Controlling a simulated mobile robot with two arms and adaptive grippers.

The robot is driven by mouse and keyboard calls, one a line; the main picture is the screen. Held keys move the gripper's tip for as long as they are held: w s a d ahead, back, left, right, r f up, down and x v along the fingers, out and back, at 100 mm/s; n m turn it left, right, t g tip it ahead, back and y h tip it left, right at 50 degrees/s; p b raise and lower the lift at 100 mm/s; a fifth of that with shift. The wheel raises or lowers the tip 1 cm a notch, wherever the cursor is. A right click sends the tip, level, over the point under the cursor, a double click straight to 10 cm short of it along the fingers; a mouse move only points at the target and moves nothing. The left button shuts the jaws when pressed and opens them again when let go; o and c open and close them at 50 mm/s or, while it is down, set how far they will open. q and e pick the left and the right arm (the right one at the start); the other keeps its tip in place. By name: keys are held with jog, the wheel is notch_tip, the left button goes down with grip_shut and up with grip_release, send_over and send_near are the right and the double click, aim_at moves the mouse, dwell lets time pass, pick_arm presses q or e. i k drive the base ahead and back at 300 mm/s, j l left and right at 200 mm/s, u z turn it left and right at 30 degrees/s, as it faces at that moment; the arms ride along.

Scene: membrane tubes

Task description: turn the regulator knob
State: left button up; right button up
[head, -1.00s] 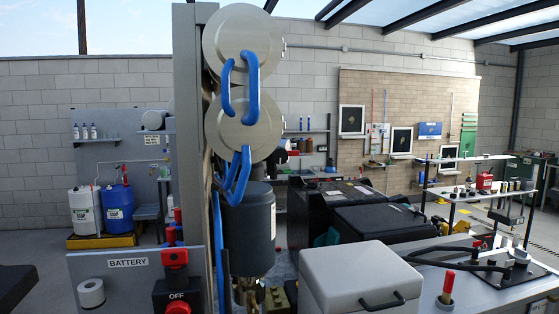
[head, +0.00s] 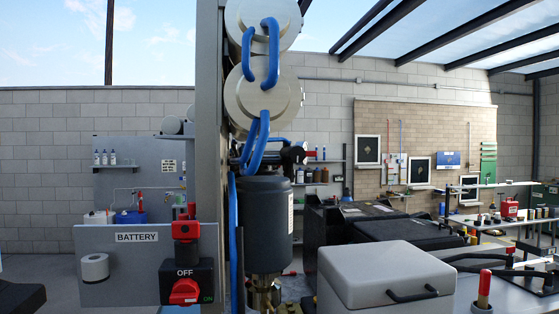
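I cannot pick out a regulator knob for certain. The cream round tube ends (head: 262,103) are stacked beside a grey post (head: 209,150) and joined by blue hoses (head: 258,140). Below them stands a dark cylinder (head: 262,225) with brass fittings (head: 262,290) under it, partly cut off by the lower edge. A small black fitting with a red part (head: 293,155) sits just above and right of the cylinder; its detail is too small to tell. Neither of my grippers is in view.
A BATTERY panel (head: 130,265) with a red rotary switch (head: 184,291) marked OFF stands at left. A grey lidded box (head: 385,275) stands in front at right, beside a red-topped post (head: 484,288). Black cases (head: 400,227) lie behind.

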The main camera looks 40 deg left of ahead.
aim_at(296, 154)
jog(key=l+u, duration=0.15)
jog(key=u, duration=0.25)
jog(key=i+l+u, duration=0.1)
jog(key=u, duration=0.25)
jog(key=l+u, duration=0.2)
jog(key=u, duration=0.2)
jog(key=l+u, duration=0.2)
jog(key=u, duration=0.2)
